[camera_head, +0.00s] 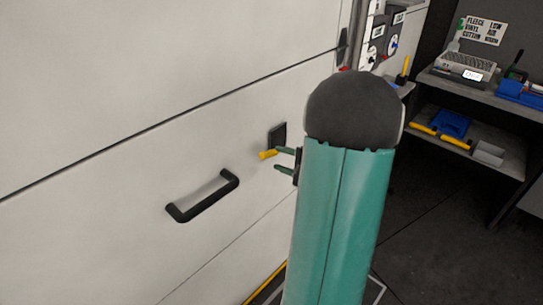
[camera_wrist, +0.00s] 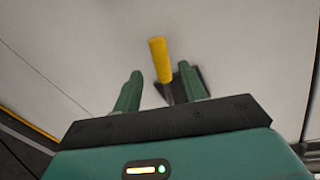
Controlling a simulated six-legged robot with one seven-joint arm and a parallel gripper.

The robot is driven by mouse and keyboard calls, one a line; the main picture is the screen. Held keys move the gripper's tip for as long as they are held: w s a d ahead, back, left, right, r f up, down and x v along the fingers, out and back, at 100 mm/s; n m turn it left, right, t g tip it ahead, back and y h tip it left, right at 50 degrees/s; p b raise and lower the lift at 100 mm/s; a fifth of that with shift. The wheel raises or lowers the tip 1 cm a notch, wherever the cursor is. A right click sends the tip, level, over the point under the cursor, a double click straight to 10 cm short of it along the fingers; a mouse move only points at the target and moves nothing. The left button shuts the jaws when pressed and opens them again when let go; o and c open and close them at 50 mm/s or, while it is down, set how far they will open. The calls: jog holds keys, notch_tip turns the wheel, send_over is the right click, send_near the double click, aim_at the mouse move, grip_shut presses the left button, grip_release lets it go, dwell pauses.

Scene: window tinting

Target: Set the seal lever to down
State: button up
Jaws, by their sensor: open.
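The seal lever has a yellow grip (camera_head: 267,154) and a dark square mounting plate (camera_head: 278,135) on the pale panelled door (camera_head: 150,125). In the wrist view the yellow lever grip (camera_wrist: 160,60) points up the picture, and its dark base is partly hidden behind the right finger. My gripper (camera_head: 281,160) is at the lever, with its two green fingers pointing at the door. In the wrist view my gripper (camera_wrist: 160,88) is open, and the lever shows between the fingertips, nearer the right one. I cannot tell whether either finger touches it.
A black handle (camera_head: 203,198) sticks out of the door to the left of the lever. At the back right is a shelf unit (camera_head: 470,140) with a keyboard-like device (camera_head: 466,66), blue bins and yellow tools. Dark floor (camera_head: 430,240) lies open at the right.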

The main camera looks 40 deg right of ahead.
jog(key=v, duration=0.7)
jog(key=shift+s, duration=0.4)
jog(key=w+a+r+n+g+y, duration=0.25)
jog(key=a+n+g, duration=0.2)
jog(key=a, duration=0.65)
jog(key=w+a+r+n+g+y, duration=0.1)
jog(key=w+a+n+g+y, duration=0.25)
jog(key=a, duration=0.75)
jog(key=s+a+r+n+g+h, duration=0.1)
jog(key=s+a+r+n+h, duration=0.2)
jog(key=a+n, duration=0.3)
jog(key=s+a+r+n+g+h, duration=0.1)
jog(key=s+a+r+n+h, duration=0.1)
jog(key=s+a+n+h, duration=0.2)
jog(key=s+a+n, duration=0.2)
jog(key=a, duration=0.2)
jog(key=shift+r+n, duration=0.4)
